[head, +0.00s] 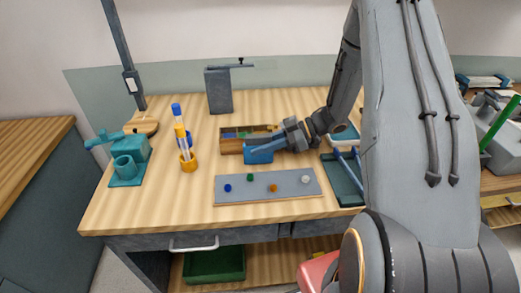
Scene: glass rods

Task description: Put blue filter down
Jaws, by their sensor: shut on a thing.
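My gripper (264,147) reaches in from the right, low over the middle of the workbench. It is shut on a blue piece (258,156), which I take to be the blue filter. The piece is at the front of a wooden compartment box (231,147); I cannot tell whether it touches the box or the bench. The fingertips are small and hard to tell apart from the piece. A grey board (248,197) with blue, green, orange and white round spots lies in front, nearer the bench edge.
An orange holder (188,166) with an upright rod stands left of the box. A teal device (128,163) is at the far left, a grey stand (219,92) behind. A dark teal tray (342,182) lies right of the board. Bare bench (150,212) shows at front left.

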